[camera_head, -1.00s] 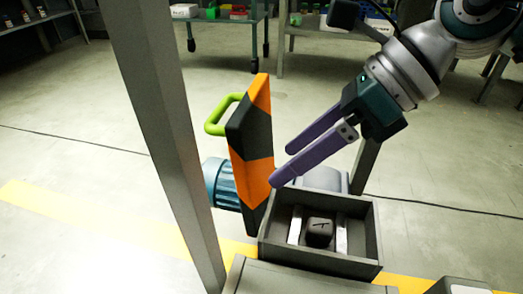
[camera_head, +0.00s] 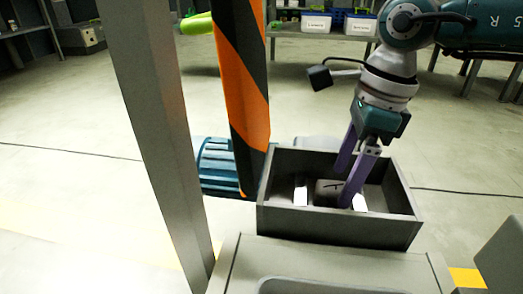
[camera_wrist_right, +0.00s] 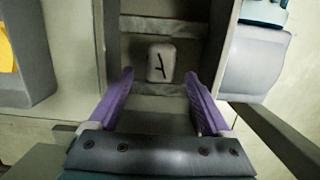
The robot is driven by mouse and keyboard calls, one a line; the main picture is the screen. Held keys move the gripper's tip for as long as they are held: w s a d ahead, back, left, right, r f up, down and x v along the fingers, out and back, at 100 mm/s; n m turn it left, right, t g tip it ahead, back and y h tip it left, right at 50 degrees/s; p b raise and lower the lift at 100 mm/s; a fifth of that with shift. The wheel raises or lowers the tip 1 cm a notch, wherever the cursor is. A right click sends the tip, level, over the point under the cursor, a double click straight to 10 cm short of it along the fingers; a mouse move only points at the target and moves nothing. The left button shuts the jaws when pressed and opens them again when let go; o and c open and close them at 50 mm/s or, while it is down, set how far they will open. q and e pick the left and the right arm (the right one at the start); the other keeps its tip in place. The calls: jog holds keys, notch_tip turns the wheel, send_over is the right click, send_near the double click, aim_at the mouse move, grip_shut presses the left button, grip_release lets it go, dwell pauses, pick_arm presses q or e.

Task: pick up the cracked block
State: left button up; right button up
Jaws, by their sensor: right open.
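The cracked block (camera_head: 326,191) is a small dark grey block with a black crack mark on its top. It sits inside an open grey box (camera_head: 330,226) between two light strips. In the right wrist view the block (camera_wrist_right: 161,63) lies ahead of the fingertips, between their lines. My right gripper (camera_head: 343,187) has purple fingers, is open and empty, and points down into the box. One finger partly covers the block's right side in the head view. In the wrist view the right gripper (camera_wrist_right: 160,82) shows a wide gap. My left gripper is not in view.
An orange and black striped panel (camera_head: 240,90) and a blue ribbed motor (camera_head: 217,166) stand left of the box. A grey post (camera_head: 160,130) rises further left. A grey surface (camera_head: 330,268) lies in front. Shelves with bins (camera_head: 315,22) are at the back.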

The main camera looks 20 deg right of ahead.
aim_at(335, 186)
jog(key=f+b, duration=0.2)
jog(key=f, duration=0.1)
jog(key=w+a+f+b, duration=0.1)
jog(key=shift+a+f, duration=0.1)
jog(key=shift+f, duration=0.1)
jog(key=shift+r, duration=0.1)
grip_shut()
dwell(0.3)
